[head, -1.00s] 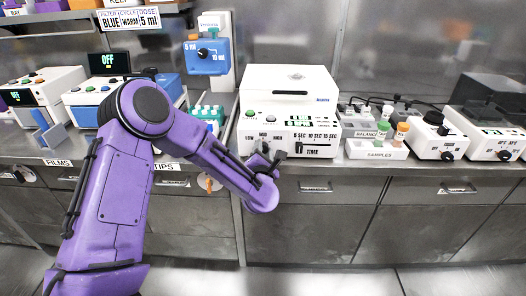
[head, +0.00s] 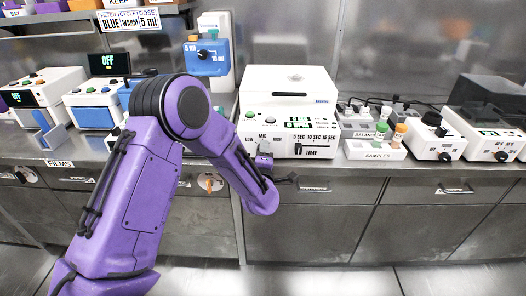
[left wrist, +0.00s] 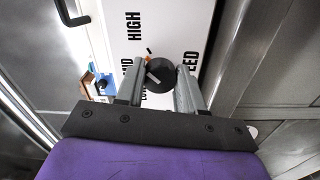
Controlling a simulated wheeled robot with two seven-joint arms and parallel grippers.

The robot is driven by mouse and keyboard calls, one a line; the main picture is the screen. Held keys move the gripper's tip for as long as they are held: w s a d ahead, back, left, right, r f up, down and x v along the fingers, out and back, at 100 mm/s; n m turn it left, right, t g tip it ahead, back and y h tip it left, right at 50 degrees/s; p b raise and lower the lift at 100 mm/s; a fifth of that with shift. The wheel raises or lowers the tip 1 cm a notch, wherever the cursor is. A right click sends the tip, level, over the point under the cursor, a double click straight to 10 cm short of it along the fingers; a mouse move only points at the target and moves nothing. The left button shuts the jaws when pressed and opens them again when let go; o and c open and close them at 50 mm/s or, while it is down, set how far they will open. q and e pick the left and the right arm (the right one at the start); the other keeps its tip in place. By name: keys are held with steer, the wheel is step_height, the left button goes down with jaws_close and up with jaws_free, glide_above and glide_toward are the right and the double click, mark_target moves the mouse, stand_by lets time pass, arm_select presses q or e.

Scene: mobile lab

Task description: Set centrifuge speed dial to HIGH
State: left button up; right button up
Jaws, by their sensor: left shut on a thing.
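The centrifuge (head: 262,84) is a white box with a lid, a green display and a front panel, standing near the counter's front edge. Its speed dial (left wrist: 160,73) is a round dark knob with a pale mark, on the panel by the words LOW, MID, HIGH and SPEED. A small orange mark shows just above the knob. My left gripper (left wrist: 158,82) has one finger on each side of the dial and is shut on it. In the head view the left gripper (head: 265,160) is at the panel's lower left and hides the dial.
The TIME slider (head: 298,149) is right of my left gripper on the same panel. Open floor lies before the drawers.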

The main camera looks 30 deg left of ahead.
arm_select(q)
steer(key=shift+m+p, duration=0.3)
steer(key=shift+m, duration=1.4)
steer(key=shift+f, duration=0.1)
steer(key=o, duration=1)
steer(key=shift+o, duration=0.2)
steer(key=shift+d, duration=0.1)
steer(key=b+v, duration=0.1)
steer(key=v, duration=0.9)
steer(key=shift+s, duration=0.25)
